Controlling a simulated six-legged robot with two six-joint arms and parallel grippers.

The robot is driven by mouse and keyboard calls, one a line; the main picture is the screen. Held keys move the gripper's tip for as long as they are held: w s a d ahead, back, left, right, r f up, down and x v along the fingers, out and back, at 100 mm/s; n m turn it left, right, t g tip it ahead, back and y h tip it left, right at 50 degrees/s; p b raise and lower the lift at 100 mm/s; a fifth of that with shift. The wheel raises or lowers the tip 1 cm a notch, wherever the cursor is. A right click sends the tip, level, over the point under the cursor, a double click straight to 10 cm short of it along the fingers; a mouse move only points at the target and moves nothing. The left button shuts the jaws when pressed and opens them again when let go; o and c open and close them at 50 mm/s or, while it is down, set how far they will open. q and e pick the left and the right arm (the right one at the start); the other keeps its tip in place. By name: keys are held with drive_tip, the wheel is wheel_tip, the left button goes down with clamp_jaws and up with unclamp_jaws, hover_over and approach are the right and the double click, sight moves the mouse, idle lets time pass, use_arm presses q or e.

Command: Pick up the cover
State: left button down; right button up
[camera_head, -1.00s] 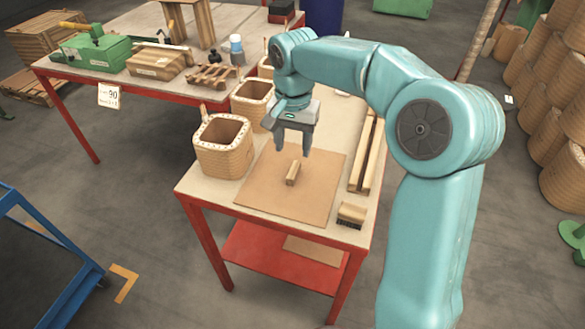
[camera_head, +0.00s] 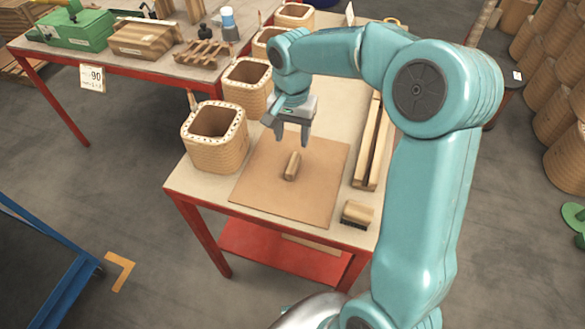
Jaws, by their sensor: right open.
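A flat brown square sheet (camera_head: 257,188) lies on the near end of the table; it looks like the cover. A short wooden block (camera_head: 291,166) sits near its middle like a handle; I cannot tell whether it is fixed to the sheet. My right gripper (camera_head: 292,139) is open and empty, fingers pointing down. It appears just above and behind the block, apart from it. My left gripper is not in view.
Square woven-sided coils (camera_head: 216,155) stand in a row along the table's left side. Long wooden bars (camera_head: 367,150) lie right of the sheet, and a brush (camera_head: 357,213) lies at the near right corner. A blue frame (camera_head: 45,240) stands at lower left.

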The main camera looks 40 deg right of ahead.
sight(293, 163)
drive_tip(key=f, duration=0.5)
drive_tip(key=s+f, duration=0.1)
drive_tip(key=f, duration=0.1)
drive_tip(key=shift+a+f, duration=0.2)
drive_tip(key=shift+f, duration=0.2)
drive_tip(key=shift+w+f, duration=0.1)
drive_tip(key=shift+f, duration=0.3)
clamp_jaws()
